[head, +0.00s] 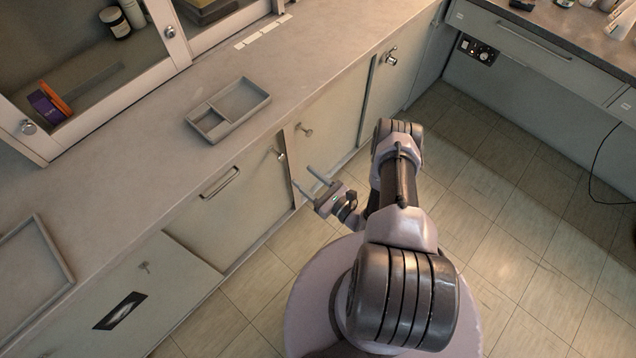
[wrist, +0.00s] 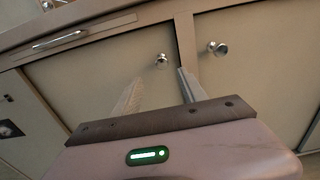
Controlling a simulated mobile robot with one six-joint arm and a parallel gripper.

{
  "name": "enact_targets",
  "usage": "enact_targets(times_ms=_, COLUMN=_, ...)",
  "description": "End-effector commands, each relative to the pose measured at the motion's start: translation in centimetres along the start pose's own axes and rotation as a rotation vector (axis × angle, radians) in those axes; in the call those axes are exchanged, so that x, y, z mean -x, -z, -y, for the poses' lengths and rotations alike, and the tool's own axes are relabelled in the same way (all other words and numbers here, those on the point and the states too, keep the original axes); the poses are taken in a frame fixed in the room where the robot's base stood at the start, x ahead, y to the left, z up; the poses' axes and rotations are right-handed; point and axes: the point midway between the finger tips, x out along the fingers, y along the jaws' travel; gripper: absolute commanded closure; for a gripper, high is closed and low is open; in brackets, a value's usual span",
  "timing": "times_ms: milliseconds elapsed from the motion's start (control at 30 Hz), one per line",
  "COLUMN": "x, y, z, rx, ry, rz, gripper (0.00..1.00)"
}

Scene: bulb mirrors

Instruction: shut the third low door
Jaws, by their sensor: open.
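Low doors line the front of the counter. One door (head: 240,200) has a round knob (head: 281,154) at its upper right, which also shows in the wrist view (wrist: 161,59). The door beside it to the right (head: 335,115) has a knob (head: 304,130) at its upper left, also in the wrist view (wrist: 217,47). Both look flush with the front. Further right is another knob (head: 391,57). I cannot tell which door counts as third. My gripper (head: 301,175) is open and empty, its fingers pointing at the front just below the two close knobs; contact is not clear.
A second worktop (head: 560,30) is at the right. The tiled floor (head: 500,220) right of my arm is clear.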

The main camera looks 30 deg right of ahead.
Motion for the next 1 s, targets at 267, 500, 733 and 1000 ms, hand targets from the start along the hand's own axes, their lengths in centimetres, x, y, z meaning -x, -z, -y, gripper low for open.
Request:
enact_targets(times_ms=267, x=5.2, y=0.0, z=0.1, rx=-0.001, ry=0.002, rz=-0.001, gripper=0.5)
enact_targets(times_ms=500, x=5.6, y=0.1, z=-0.1, rx=0.001, ry=-0.001, rz=-0.001, gripper=0.5)
enact_targets(times_ms=733, x=5.5, y=0.1, z=0.0, rx=0.001, ry=-0.002, rz=-0.001, gripper=0.5)
enact_targets(times_ms=1000, x=-1.3, y=-15.4, z=-1.8, rx=0.225, ry=-0.532, rz=0.052, gripper=0.5)
